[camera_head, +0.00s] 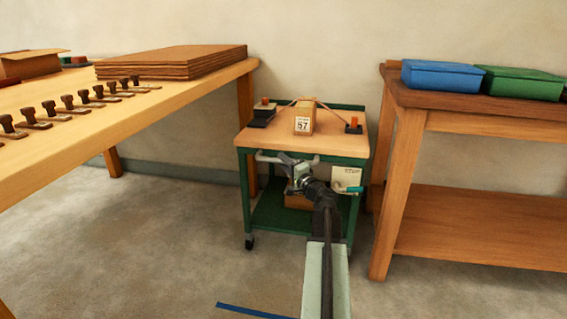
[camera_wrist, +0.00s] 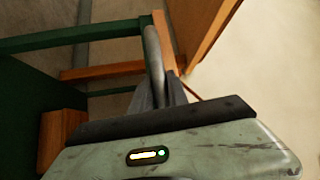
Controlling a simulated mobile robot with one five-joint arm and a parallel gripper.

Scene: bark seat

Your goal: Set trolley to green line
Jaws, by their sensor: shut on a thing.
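The trolley (camera_head: 246,195) has a green frame and a wooden top, and stands against the back wall between two tables. A grey handle (camera_head: 268,158) runs along its front. My gripper (camera_head: 300,172) is at the handle's middle-left and is shut on it. In the wrist view the fingers of my gripper (camera_wrist: 163,92) close around the grey handle (camera_wrist: 153,50), with the green trolley frame (camera_wrist: 75,35) to the left. My arm hides part of the trolley's front and lower shelf. A blue line (camera_head: 252,310) lies on the floor at the bottom; no green line shows.
A box marked 57 (camera_head: 303,120), held by a strap, sits on the trolley top. The left table (camera_head: 150,105) carries stamps and brown boards. The right table (camera_head: 440,120) stands close to the trolley and carries a blue box (camera_head: 440,76).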

